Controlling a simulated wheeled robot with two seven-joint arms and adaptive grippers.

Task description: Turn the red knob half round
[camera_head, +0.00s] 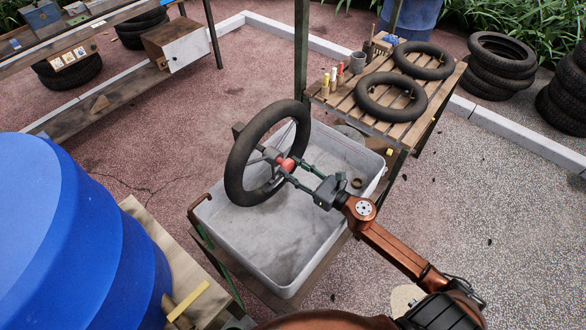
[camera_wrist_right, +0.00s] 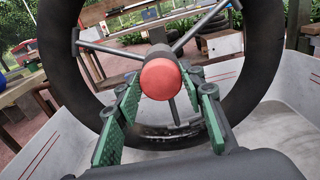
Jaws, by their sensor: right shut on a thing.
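The red knob (camera_head: 287,165) sits at the hub of a black wheel-like ring (camera_head: 237,168) with thin metal spokes. The ring stands upright and tilted over a grey tub. My right gripper (camera_head: 293,169) reaches in from the lower right, its green-padded fingers on either side of the knob and shut on it. In the right wrist view the round red knob (camera_wrist_right: 161,79) faces the camera between the two fingers (camera_wrist_right: 163,98); the exact contact points are partly hidden behind it. My left gripper is not in view.
The grey tub (camera_head: 235,238) lies beneath the ring, with a small ring-shaped part inside. A slatted table (camera_head: 385,125) at the back right holds two black tubes, a cup and small bottles. A blue barrel (camera_head: 75,235) stands at the left. Open paving lies right.

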